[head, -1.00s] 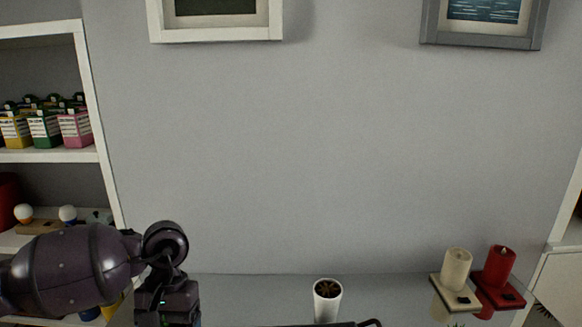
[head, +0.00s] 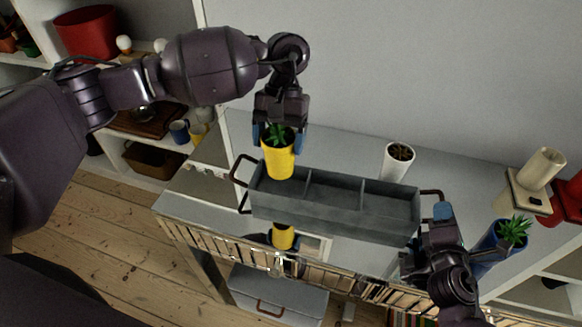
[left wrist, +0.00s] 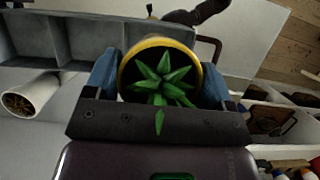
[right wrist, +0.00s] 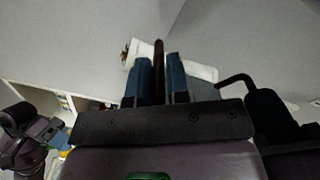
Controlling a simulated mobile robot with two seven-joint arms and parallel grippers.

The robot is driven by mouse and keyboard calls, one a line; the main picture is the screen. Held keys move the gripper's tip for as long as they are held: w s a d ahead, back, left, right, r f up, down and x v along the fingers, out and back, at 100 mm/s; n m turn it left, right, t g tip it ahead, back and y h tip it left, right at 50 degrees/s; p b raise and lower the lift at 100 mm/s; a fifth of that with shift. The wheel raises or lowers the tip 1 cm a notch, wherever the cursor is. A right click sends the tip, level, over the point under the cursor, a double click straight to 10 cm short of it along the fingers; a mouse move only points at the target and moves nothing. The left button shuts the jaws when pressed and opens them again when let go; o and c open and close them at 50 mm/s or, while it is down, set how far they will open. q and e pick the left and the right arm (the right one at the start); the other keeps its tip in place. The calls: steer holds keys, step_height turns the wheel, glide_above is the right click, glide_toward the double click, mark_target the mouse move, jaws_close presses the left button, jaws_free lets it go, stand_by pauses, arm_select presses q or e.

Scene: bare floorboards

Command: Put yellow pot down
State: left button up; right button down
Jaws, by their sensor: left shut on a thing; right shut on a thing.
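The yellow pot (head: 279,163) holds a green spiky plant and is upright between the fingers of my left gripper (head: 280,143). It is at the left compartment of a grey three-part tray (head: 335,218); whether its base touches the tray floor I cannot tell. In the left wrist view I look down on the yellow pot (left wrist: 160,50) between both blue fingers. My right gripper (head: 436,212) is shut on the tray's right handle (head: 432,193), a dark bar that also shows between the fingers in the right wrist view (right wrist: 159,70).
A white pot (head: 397,161) stands behind the tray on the glossy grey top. A blue pot (head: 488,245) with a plant and candles (head: 541,168) are at the right. A yellow shape (head: 283,236) below the tray looks like a reflection. Shelves stand at the left.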

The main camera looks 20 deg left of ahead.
mark_target(280, 166)
arm_select(q)
steer(key=shift+w+d, duration=0.1)
steer(key=shift+w, duration=0.5)
steer(key=shift+w+a+f+n, duration=0.3)
steer(key=shift+w+a+f, duration=0.05)
steer(key=shift+w+a, duration=0.1)
steer(key=shift+f, duration=4.8)
steer(key=shift+f, duration=0.15)
steer(key=o, duration=1.1)
steer(key=shift+s, duration=0.1)
steer(key=shift+o, duration=0.2)
steer(key=v, duration=1.2)
steer(key=shift+a, duration=0.2)
